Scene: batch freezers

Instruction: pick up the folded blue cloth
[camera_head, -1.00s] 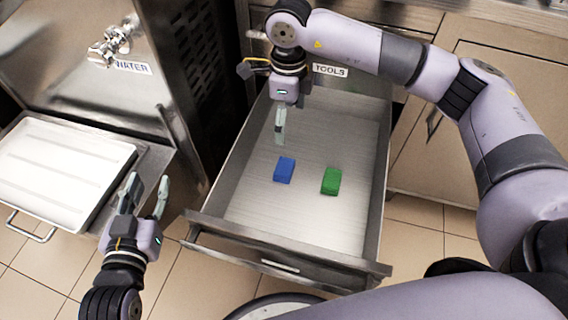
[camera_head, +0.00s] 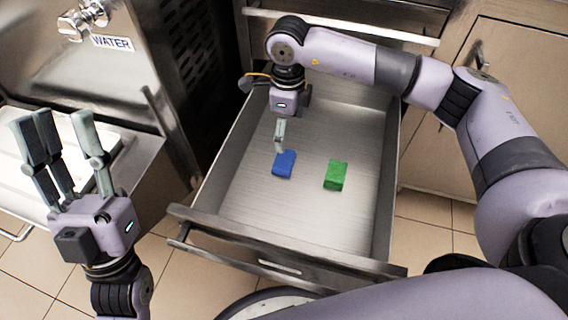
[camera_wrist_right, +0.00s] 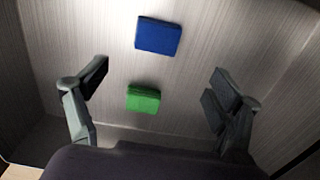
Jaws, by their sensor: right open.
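The folded blue cloth (camera_head: 284,165) lies flat on the floor of the open drawer, left of a green folded cloth (camera_head: 335,175). In the right wrist view the blue cloth (camera_wrist_right: 158,36) is at top centre, beyond the fingertips, with the green cloth (camera_wrist_right: 143,98) between the fingers' sides. My right gripper (camera_head: 279,148) points down over the drawer, just behind the blue cloth in the head view. It is open and empty, with fingers spread wide in the wrist view (camera_wrist_right: 160,88). My left gripper (camera_head: 68,135) is open and empty, pointing up outside the drawer at the left.
The metal drawer (camera_head: 230,215) is pulled out, with walls all round; its floor is otherwise bare. A white tray (camera_head: 15,165) sits on a ledge at the left, partly behind my left gripper. A metal machine with a WATER label (camera_head: 112,43) stands behind it.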

